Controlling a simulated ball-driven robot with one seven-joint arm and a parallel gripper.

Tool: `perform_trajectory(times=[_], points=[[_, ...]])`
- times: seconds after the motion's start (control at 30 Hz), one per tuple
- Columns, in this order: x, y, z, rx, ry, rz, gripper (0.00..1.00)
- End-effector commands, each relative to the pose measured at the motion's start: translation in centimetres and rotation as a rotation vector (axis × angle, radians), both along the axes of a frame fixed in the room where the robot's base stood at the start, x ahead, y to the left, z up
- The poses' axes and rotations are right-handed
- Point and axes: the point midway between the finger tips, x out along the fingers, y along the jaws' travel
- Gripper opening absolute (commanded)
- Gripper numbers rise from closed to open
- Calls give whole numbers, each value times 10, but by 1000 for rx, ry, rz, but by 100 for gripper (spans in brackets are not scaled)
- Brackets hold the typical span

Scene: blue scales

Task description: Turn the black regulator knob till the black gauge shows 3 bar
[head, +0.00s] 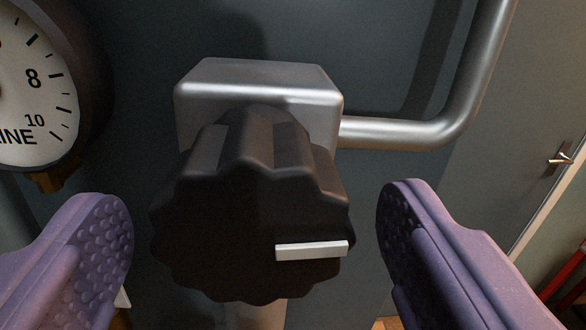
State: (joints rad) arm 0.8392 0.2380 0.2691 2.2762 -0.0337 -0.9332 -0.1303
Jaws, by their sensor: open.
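The black regulator knob (225,220) fills the middle of the head view. It has a scalloped rim, and its white pointer bar (312,250) points right. The knob sits on a grey metal block (258,85). My gripper (255,240) is open, with one purple padded finger on each side of the knob. A gap shows between each finger and the knob's rim. The black gauge (90,80) is cut off at the upper left. Its dial shows 8, 10 and the letters "INE"; its needle is not visible, so its reading cannot be told.
A bent metal pipe (400,132) runs right from the block and then up. A vertical pipe (255,314) shows below the knob. A dark panel (370,40) lies behind. A door handle (560,160) and something red (568,280) are at the far right.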

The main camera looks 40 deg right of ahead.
Motion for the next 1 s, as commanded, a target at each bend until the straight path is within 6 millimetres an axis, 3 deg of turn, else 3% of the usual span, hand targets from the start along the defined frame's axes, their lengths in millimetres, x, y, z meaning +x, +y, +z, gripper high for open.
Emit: perform_trajectory(times=[0.2, 0.47, 0.53, 0.7, 1.0], points=[[22, -13, 1, 1, -1, -1, 86], [24, -15, 1, 0, 0, 0, 86], [24, -15, 1, 0, 0, 0, 77], [24, -15, 1, 0, 0, 0, 38], [25, -14, -1, 41, -30, 0, 35]])
